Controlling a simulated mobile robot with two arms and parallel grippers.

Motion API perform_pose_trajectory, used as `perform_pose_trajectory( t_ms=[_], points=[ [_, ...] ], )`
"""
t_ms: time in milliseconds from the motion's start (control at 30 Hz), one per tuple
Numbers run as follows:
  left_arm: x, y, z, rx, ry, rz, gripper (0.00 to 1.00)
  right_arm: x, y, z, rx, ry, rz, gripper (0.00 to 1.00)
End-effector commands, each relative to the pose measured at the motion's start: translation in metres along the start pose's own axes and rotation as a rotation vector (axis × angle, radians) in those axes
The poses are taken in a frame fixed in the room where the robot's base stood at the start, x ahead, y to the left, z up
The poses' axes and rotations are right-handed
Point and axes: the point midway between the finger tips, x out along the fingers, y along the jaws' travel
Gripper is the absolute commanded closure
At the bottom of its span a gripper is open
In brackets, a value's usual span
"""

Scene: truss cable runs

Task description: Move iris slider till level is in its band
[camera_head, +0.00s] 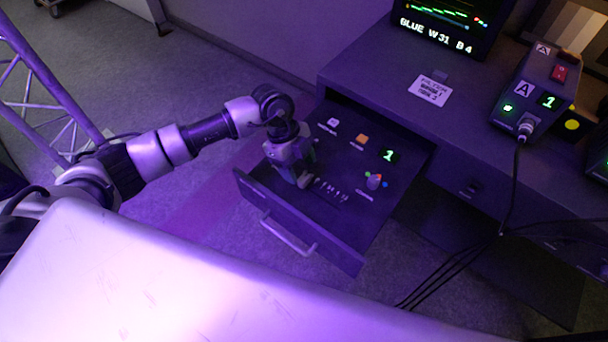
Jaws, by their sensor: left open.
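An open drawer (350,240) holds a dark control panel (345,165) with small labelled controls. My left gripper (303,178) is open above the panel's front left part, with its fingers pointing down. Pale scale marks (331,190) show just right of its fingers. The iris slider cannot be made out clearly; the gripper may cover it, and I cannot tell whether the fingers touch it. A monitor (443,22) at the top shows a green level trace and the text "BLUE W31 B4". The level's band cannot be made out. My right gripper is not in view.
The panel also has an orange button (362,139), a green "1" display (389,155) and a knob (374,181) with coloured dots. A box marked A (533,92) and a white card (430,90) lie on the desk. Black cables (470,250) hang at the right.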

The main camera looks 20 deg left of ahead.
Motion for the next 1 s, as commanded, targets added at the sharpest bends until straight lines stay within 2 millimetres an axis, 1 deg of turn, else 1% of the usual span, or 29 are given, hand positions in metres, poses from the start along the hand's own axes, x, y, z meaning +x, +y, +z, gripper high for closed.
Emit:
perform_pose_trajectory(
  t_ms=[33, 100, 233, 400, 600, 633, 1000],
  points=[
    [0.01, 0.001, -0.001, -0.001, 0.002, 0.004, 0.4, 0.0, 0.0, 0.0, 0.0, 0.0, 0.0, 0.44],
    [0.021, 0.0, -0.001, 0.001, 0.002, 0.001, 0.4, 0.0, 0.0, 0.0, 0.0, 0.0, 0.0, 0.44],
    [0.034, 0.0, -0.001, 0.001, 0.003, 0.0, 0.4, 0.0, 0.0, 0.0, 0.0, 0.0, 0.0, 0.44],
    [0.041, 0.0, 0.0, 0.001, 0.001, 0.0, 0.4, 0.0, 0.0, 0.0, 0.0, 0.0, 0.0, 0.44],
    [0.041, 0.0, 0.0, 0.002, 0.001, 0.0, 0.4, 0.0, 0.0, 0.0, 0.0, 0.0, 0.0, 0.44],
    [0.041, 0.0, 0.0, 0.002, 0.001, -0.001, 0.42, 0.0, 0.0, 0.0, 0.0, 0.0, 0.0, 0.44],
    [0.041, 0.0, -0.001, 0.002, 0.002, -0.001, 0.99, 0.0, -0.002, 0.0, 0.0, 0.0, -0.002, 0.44]
  ],
)
